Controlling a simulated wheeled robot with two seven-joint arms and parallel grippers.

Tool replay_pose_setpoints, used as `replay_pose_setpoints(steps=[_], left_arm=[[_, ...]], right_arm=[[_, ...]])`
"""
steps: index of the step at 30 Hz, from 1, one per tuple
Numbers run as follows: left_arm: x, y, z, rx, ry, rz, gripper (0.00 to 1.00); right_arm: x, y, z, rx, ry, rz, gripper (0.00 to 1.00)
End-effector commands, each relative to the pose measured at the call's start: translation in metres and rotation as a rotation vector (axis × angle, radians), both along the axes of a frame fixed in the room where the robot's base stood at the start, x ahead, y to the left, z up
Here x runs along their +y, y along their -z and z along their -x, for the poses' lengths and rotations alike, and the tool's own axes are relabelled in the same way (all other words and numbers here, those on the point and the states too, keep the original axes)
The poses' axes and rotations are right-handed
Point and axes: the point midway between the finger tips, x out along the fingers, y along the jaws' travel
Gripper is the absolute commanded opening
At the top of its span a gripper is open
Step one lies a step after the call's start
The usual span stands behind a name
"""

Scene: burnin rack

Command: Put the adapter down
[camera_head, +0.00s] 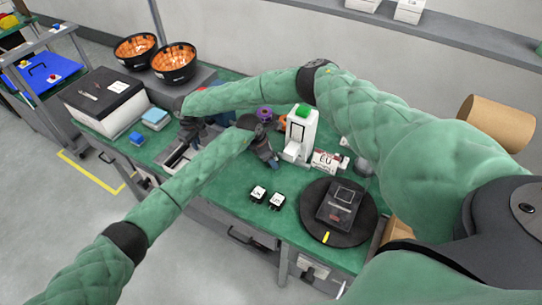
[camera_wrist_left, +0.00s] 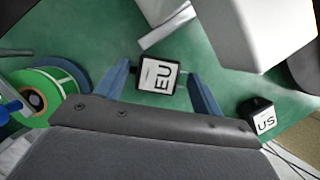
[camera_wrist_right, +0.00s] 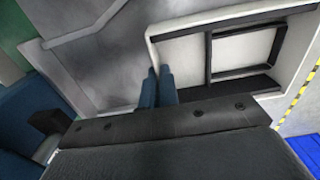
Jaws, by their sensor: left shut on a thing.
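The EU adapter (camera_wrist_left: 158,76), a small black block with a white EU label, sits between my left gripper's fingers (camera_wrist_left: 160,88) in the left wrist view. In the head view my left gripper (camera_head: 268,160) is over the green bench, left of the white device; the held adapter is hidden there. I cannot tell whether it touches the bench. A US adapter (camera_wrist_left: 262,117) stands apart to the right in the left wrist view. My right gripper (camera_wrist_right: 158,88) has its fingers together with nothing visible between them. In the head view it (camera_head: 192,132) is at the bench's left part.
Two small labelled black blocks (camera_head: 268,198) stand at the bench's front. A black round plate (camera_head: 314,228) holds a dark device. The white device (camera_head: 300,135) with a green top is behind. Orange-lined bowls (camera_head: 174,62) are at the back left. The green bench (camera_head: 225,188) has clear room at front.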

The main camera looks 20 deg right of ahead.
Motion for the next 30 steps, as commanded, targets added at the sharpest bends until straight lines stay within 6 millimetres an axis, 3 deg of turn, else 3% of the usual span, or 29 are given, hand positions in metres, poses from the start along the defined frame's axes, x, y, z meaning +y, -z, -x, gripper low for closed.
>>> replay_pose_setpoints(steps=[6,7,10,23,30], left_arm=[[0.0,0.002,0.0,0.0,0.0,0.0,0.39],[0.0,0.002,0.0,0.0,-0.001,0.0,0.69],[0.0,0.002,0.0,0.0,-0.001,0.0,0.89],[0.003,-0.007,-0.001,-0.002,0.0,-0.001,0.89],[0.037,-0.01,-0.006,-0.001,-0.002,-0.003,0.89]], right_arm=[[0.0,0.0,0.0,0.0,0.0,0.0,0.0],[0.0,0.0,0.0,0.0,0.0,0.0,0.0],[0.0,0.0,0.0,0.0,0.0,0.0,0.0],[0.0,0.0,0.0,0.0,0.0,0.0,0.0],[0.0,0.0,0.0,0.0,0.0,0.0,0.0]])
